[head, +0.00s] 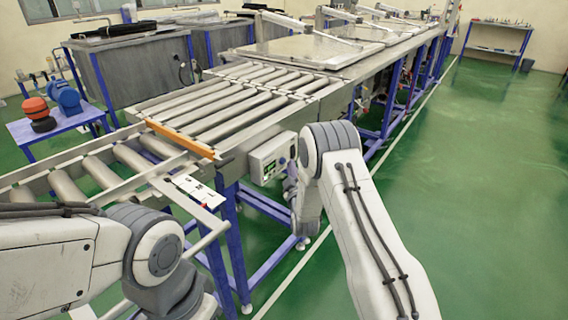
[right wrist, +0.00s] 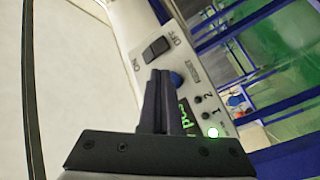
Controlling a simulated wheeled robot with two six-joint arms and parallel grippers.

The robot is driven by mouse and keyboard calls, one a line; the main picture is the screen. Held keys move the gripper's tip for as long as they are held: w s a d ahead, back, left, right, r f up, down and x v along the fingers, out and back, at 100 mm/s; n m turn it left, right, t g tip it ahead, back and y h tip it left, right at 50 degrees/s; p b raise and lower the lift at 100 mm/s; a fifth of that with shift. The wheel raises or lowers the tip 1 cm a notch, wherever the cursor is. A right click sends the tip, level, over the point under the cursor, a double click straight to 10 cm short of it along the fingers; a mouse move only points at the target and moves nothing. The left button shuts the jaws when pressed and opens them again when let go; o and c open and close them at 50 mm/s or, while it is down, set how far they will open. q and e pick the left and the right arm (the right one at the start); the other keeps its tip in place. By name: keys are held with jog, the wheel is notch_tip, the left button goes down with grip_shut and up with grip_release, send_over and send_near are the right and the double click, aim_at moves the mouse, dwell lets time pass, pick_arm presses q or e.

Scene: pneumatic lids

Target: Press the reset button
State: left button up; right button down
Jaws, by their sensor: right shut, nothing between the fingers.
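The control box (head: 265,163), grey with a small green display, is fixed to the conveyor's side in the head view. In the right wrist view its panel (right wrist: 140,62) has a black ON/OFF rocker switch (right wrist: 156,48), a round blue button (right wrist: 177,79) and a small label beside that button that I cannot read. My right gripper (right wrist: 165,74) is shut and empty, its fingertips right by the blue button and partly covering the green display (right wrist: 187,115). I cannot tell if they touch the button. My left gripper is not visible; only its arm shows.
Two small dark knobs marked 1 and 2 and a lit green lamp (right wrist: 213,132) sit on the panel. The roller conveyor (head: 215,105) with an orange bar (head: 180,138) lies left of the box. Green floor (head: 470,190) is clear at right.

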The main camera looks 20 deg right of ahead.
jog(key=shift+w+a, duration=0.2)
jog(key=shift+w+a+b, duration=0.3)
jog(key=shift+w+b, duration=0.05)
jog(key=shift+w, duration=0.1)
dwell(0.8)
jog(key=shift+s+d, duration=0.1)
jog(key=shift+s, duration=0.05)
jog(key=shift+s+d, duration=0.45)
jog(key=shift+s, duration=0.15)
jog(key=shift+s+d, duration=0.8)
jog(key=shift+s, duration=0.2)
jog(key=shift+s+d, duration=0.75)
jog(key=shift+s, duration=0.25)
